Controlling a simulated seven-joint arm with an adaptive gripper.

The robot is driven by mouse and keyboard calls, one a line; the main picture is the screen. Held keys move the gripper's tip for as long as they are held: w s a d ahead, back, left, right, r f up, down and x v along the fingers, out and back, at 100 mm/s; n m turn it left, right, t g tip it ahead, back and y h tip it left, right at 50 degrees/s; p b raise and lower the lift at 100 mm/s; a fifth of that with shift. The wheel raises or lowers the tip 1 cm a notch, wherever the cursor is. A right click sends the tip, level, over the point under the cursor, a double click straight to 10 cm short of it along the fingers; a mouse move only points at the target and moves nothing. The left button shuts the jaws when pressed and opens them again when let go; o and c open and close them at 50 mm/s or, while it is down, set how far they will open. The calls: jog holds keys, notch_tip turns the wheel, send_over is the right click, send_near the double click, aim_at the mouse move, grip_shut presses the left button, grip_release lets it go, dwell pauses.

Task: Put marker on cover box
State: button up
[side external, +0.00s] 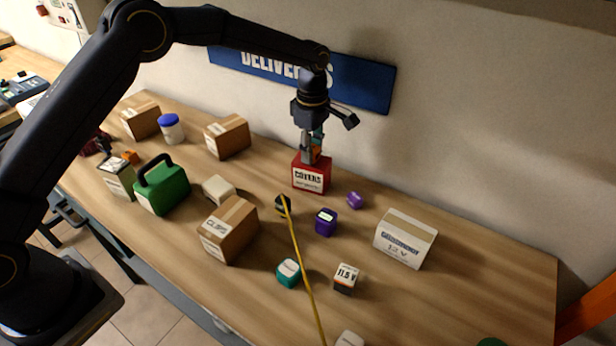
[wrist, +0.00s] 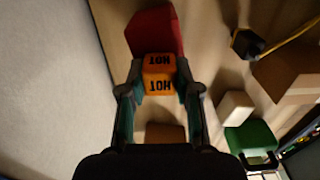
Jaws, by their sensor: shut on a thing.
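My gripper (side external: 311,150) is shut on an orange block marked HOT (wrist: 159,84), which looks like the marker. The block also shows as a small orange patch between my fingers in the side view. The red cover box (side external: 311,178), with a white label reading COVERS, stands on the table directly below my fingertips. In the wrist view the red box (wrist: 154,30) lies just beyond the block. I cannot tell whether the block touches the top of the box.
A yellow strip (side external: 301,260) runs toward the front. A cardboard box (side external: 228,138) stands left, and the blue wall sign (side external: 364,84) hangs behind my gripper.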

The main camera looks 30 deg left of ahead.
jog(key=o, duration=0.9)
jog(key=shift+f, duration=0.1)
notch_tip(320, 180, up, 12)
jog(key=shift+r, duration=0.2)
